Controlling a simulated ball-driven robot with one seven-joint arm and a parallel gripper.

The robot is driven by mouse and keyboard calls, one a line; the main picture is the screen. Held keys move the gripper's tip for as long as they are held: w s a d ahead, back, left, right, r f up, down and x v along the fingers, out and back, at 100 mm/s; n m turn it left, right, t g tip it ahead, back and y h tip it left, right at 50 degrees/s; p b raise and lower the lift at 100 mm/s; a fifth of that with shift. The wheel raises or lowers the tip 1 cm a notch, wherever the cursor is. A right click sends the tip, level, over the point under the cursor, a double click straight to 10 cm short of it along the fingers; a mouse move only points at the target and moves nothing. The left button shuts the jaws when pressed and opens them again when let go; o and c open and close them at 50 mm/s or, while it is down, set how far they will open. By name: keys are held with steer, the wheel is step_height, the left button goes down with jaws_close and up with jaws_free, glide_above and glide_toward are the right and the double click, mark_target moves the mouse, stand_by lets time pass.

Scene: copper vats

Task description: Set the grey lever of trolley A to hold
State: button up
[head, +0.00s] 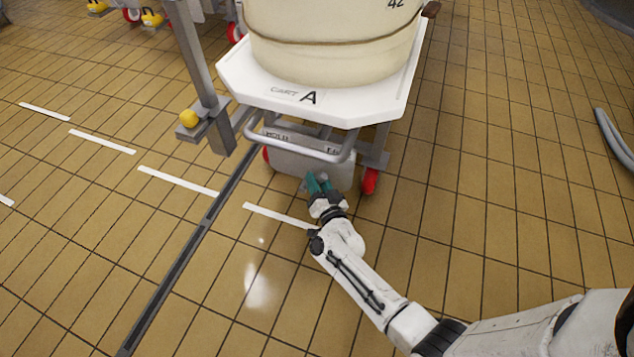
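Trolley A (237,75) stands ahead, with a white top plate marked "CART A". Under its front rail hangs a pale grey box (290,165) with small lettering along its top edge, too small to read surely. My gripper (317,181), with teal fingers, is low in front of the right part of this box. The grey lever cannot be told apart from the box and fingers; my gripper may hide it. Whether the fingers touch anything, or how far apart they are, I cannot tell.
A large cream vat (335,45) marked 42 stands on the trolley. A grey post (192,50) with a yellow knob (188,118) rises at its left. The trolley has red wheels (370,181). A dark floor channel (185,255) runs past. A grey hose (612,138) lies far right.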

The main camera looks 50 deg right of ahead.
steer(key=shift+w+d, duration=0.2)
steer(key=shift+w, duration=0.1)
steer(key=shift+c, duration=0.2)
jaws_close()
